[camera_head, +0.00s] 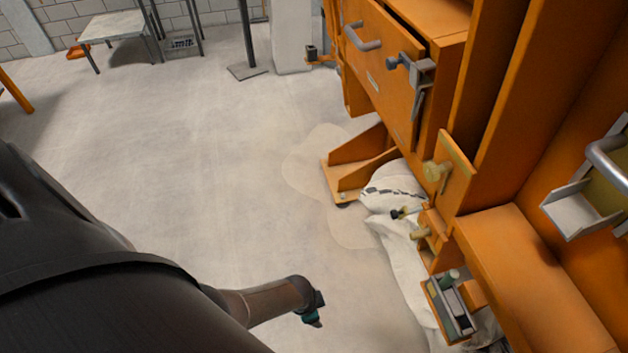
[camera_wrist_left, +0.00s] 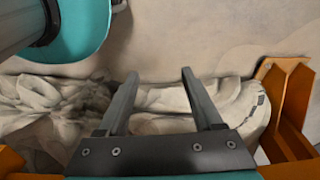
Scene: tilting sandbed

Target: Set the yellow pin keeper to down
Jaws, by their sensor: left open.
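No yellow part shows there. In the head view a dark arm from the left ends in a small teal tip; its fingers are not clear.
Pale sacks (camera_head: 400,215) lie against the orange frame, beside an orange foot bracket (camera_head: 352,165). The concrete floor (camera_head: 200,150) at left is clear.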

